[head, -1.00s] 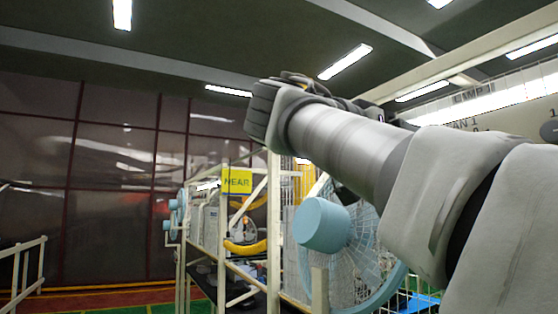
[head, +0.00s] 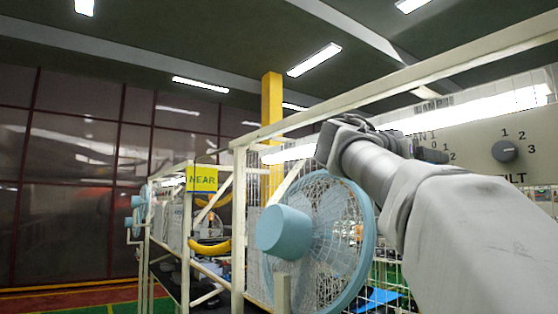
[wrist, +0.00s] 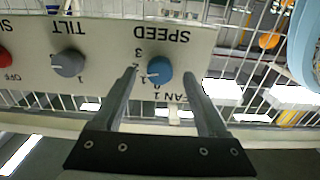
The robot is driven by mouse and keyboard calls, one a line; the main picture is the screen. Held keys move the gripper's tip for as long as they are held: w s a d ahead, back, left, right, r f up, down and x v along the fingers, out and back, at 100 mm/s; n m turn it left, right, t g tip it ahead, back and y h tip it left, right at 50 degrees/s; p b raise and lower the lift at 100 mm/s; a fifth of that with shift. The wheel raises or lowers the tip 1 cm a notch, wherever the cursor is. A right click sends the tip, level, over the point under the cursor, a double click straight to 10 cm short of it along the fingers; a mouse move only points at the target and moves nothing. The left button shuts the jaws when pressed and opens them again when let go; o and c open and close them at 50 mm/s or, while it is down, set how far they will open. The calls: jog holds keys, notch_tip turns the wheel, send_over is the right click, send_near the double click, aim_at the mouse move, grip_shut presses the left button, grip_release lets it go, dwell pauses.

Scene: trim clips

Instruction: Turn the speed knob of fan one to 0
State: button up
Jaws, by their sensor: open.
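The blue speed knob (wrist: 159,70) sits on a cream panel (wrist: 110,45) marked SPEED and FAN 1, upside down in the wrist view. Numbers 0 to 3 ring it; I cannot tell surely which one its small pale mark meets. My gripper (wrist: 161,73) is open, with one finger on each side of the knob. I see no clear contact. In the head view the panel (head: 470,130) is at the right, and my arm hides most of the speed knob's area.
A grey tilt knob (wrist: 68,63) and a red knob (wrist: 4,54) share the panel. A cream frame rail (head: 420,80) runs above. A yellow NEAR sign (head: 202,178) hangs to the left.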

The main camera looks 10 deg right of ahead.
jog(key=shift+x, duration=0.75)
grip_shut()
